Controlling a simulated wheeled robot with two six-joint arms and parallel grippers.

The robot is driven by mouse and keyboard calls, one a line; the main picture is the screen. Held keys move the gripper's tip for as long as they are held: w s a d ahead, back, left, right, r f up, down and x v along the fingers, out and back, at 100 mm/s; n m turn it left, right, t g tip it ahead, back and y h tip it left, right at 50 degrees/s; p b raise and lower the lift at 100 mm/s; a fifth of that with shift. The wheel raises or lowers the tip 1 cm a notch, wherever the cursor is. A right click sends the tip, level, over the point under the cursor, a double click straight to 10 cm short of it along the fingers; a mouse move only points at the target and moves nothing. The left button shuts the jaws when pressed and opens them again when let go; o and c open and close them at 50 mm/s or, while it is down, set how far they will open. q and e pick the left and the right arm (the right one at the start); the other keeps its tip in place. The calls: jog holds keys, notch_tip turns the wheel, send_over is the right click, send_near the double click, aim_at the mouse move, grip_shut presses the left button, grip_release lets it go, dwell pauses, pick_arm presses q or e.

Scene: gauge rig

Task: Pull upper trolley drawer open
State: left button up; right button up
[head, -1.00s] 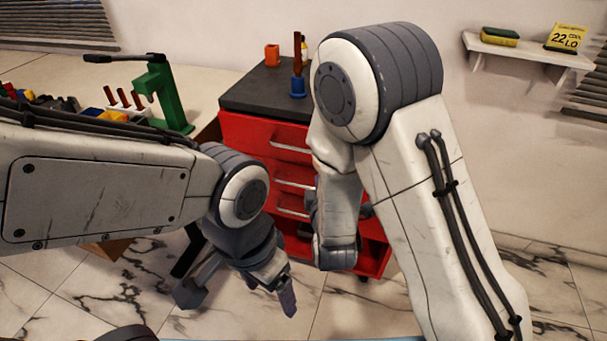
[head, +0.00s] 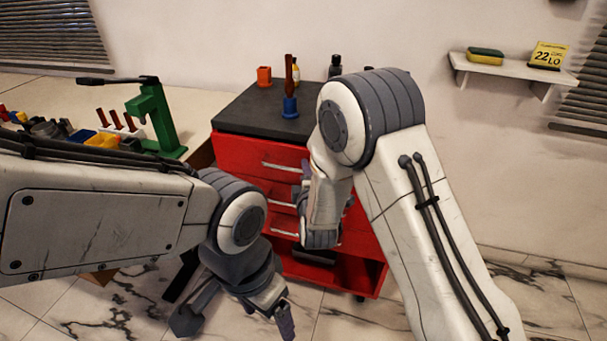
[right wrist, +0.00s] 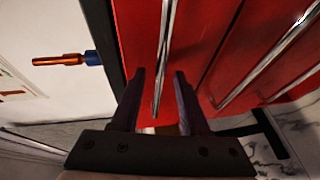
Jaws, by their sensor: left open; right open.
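The red trolley (head: 236,160) has a dark top and several drawers with silver bar handles. The upper drawer appears shut; its handle (head: 285,167) shows just below the top. In the right wrist view this handle (right wrist: 167,45) runs down the picture between the two fingers of my right gripper (right wrist: 161,84), which is open; I cannot tell whether they touch it. In the head view my right gripper is mostly hidden by its own wrist in front of the drawers. My left gripper (head: 283,316) is open and empty, low over the floor in front of the trolley.
A blue holder (head: 290,108) with a brown handle, an orange cup (head: 264,76) and bottles stand on the trolley. A bench at left bears a green press (head: 156,120) and colored bins. A wall shelf (head: 512,70) is at right. Marble floor in front is open.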

grip_shut()
jog(key=shift+d, duration=0.15)
dwell(1.0)
